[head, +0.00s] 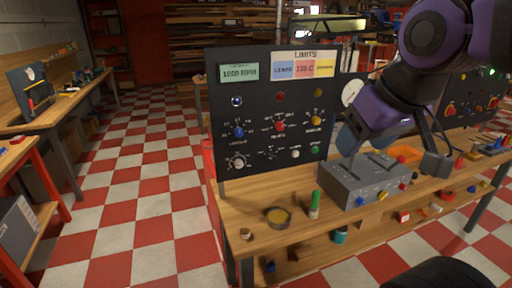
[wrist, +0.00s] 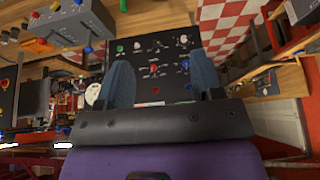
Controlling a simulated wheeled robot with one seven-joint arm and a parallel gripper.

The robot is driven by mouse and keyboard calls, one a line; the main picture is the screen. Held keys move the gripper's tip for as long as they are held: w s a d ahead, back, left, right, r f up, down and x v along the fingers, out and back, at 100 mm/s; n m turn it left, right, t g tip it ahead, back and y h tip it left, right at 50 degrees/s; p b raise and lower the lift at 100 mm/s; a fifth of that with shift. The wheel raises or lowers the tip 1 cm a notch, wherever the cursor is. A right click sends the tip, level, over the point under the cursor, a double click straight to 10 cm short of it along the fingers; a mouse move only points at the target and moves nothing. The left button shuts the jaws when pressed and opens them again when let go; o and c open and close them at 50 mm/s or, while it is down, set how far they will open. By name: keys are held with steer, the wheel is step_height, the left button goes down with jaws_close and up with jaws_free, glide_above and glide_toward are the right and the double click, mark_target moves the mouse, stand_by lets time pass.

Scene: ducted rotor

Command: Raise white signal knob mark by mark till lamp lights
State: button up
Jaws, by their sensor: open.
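A white knob with a dial scale (head: 238,163) sits at the lower left of the upright black panel (head: 262,177). In the wrist view, where the panel appears inverted, this knob (wrist: 183,40) is at the upper right. A smaller white knob (head: 295,153) is lower right on the panel. My gripper (wrist: 160,62) is open and empty, pointed at the panel and apart from all the knobs.
Blue (head: 238,132), red (head: 280,126) and yellow (head: 316,120) knobs sit above the white ones. A grey control box (head: 345,183) stands on the bench right of the panel, below my arm. A round dish (head: 278,218) and green-topped cylinder (head: 315,201) stand in front.

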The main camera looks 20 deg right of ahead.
mark_target(240, 165)
steer(key=shift+w, duration=0.1)
steer(key=w+a+f+t, duration=0.15)
steer(key=w+f, duration=0.25)
steer(key=w, duration=0.6)
steer(key=w+a+f+t+y, duration=0.1)
steer(key=w+f+t, duration=0.2)
steer(key=w, duration=0.8)
steer(key=w+a+f+t, duration=0.2)
steer(key=w+f, duration=0.2)
steer(key=w, duration=0.6)
steer(key=w+a+f+m+t+h, duration=0.1)
steer(key=w+f+t, duration=0.25)
steer(key=f, duration=0.75)
steer(key=w+a+f+t, duration=0.1)
steer(key=w+f+t, duration=0.25)
steer(key=f, duration=0.85)
steer(key=shift+g, duration=0.35)
steer(key=w, duration=1.1)
steer(key=shift+a+r, duration=0.2)
steer(key=shift+r, duration=0.05)
